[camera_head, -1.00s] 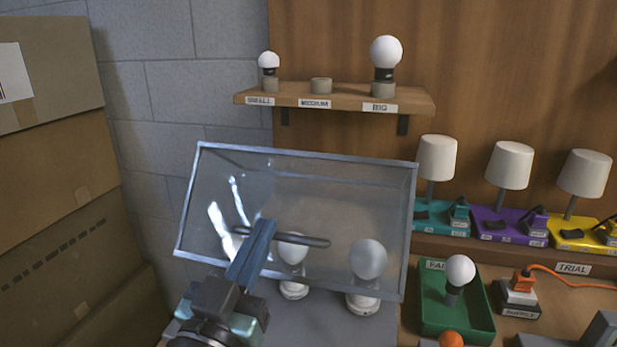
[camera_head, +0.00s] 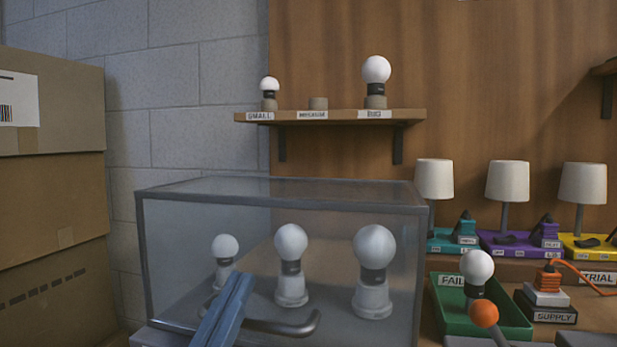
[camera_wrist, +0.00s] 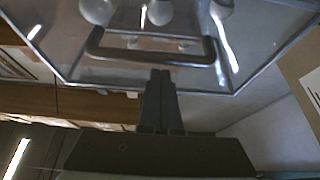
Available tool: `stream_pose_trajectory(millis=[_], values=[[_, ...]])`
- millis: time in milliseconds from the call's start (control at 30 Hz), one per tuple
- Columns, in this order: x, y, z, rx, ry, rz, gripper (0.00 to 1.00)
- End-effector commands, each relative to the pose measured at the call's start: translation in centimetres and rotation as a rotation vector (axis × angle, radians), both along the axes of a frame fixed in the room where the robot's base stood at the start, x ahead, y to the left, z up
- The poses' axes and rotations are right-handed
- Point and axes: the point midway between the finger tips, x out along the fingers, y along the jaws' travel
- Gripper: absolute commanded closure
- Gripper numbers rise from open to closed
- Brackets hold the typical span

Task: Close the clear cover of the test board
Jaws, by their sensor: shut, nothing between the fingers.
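The clear cover (camera_head: 425,208) is a grey-framed box. In the head view it stands level around three white bulbs, its front face upright; its lower front edge is partly out of frame. The bulbs, small (camera_head: 225,246), medium (camera_head: 291,243) and big (camera_head: 375,246), stand on white sockets inside. The dark bar handle (camera_head: 285,327) is low on the front face and also shows in the wrist view (camera_wrist: 150,55). My gripper (camera_head: 238,280) is shut and empty, in front of the handle. Its tips (camera_wrist: 163,74) are at the bar; I cannot tell whether they touch.
Cardboard boxes (camera_head: 60,190) stack at the left. A shelf (camera_head: 330,117) with two bulbs hangs behind. To the right are a green FAIL tray (camera_head: 510,318) with a bulb, an orange ball (camera_head: 484,315), a supply block (camera_head: 546,308) and lamps (camera_head: 508,182).

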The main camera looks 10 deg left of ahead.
Motion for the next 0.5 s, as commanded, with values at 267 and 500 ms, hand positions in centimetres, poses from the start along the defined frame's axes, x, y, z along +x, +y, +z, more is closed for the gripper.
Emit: stream_pose_trajectory(millis=[267,500], values=[[-0.5,0.0,-2.9,-0.004,-0.099,-0.002,1.0],[-0.7,0.0,-3.7,-0.005,-0.147,-0.001,1.0]])
